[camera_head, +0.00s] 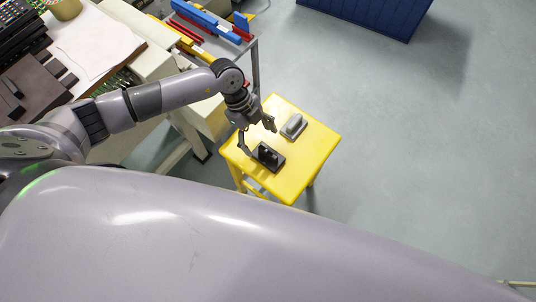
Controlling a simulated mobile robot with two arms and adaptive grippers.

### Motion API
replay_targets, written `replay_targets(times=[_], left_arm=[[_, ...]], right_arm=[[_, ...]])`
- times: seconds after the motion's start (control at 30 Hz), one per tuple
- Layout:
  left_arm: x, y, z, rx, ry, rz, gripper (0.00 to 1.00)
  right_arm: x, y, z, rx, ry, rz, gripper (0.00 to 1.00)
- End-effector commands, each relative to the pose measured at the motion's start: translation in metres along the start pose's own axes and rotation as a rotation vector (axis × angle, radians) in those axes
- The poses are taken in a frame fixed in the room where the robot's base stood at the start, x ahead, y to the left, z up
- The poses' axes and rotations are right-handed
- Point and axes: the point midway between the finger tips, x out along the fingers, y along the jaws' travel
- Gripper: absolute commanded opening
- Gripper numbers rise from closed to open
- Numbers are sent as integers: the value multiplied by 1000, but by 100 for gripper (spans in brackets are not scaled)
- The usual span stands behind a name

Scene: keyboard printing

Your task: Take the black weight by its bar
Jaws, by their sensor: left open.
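The black weight (270,157) sits on the yellow stool (313,160), towards its near left side. Its bar is small and dark here, and I cannot make out its full shape. My left gripper (258,140) is open above the stool, with one finger on the left by the black weight and the other to the upper right. It looks just above and behind the weight; I cannot tell whether it touches it. A grey weight (293,127) stands on the same stool, to the upper right of the black one. My right gripper is not in view.
A workbench with a white sheet (92,40) and dark keyboard-like parts (20,40) is at the left. A grey frame holds blue and red bars (207,18). A dark blue container (368,15) stands at the top. The floor (430,150) right of the stool is clear.

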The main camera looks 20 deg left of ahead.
Motion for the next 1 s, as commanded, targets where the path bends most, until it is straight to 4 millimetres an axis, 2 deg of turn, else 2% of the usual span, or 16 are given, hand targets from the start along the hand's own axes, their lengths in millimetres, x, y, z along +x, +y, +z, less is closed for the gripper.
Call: replay_targets(times=[0.1,0.37,0.6,0.73,0.93,1.0], left_arm=[[19,0,0,-1,2,0,73],[38,-1,-1,1,2,0,73],[74,-3,-2,0,2,0,73],[82,-3,-1,1,1,-1,73],[82,-3,-1,1,1,-1,73],[82,-3,-2,1,1,-1,70]], right_arm=[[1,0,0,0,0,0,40],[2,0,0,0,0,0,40],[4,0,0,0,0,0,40],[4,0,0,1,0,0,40],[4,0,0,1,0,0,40],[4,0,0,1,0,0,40]])
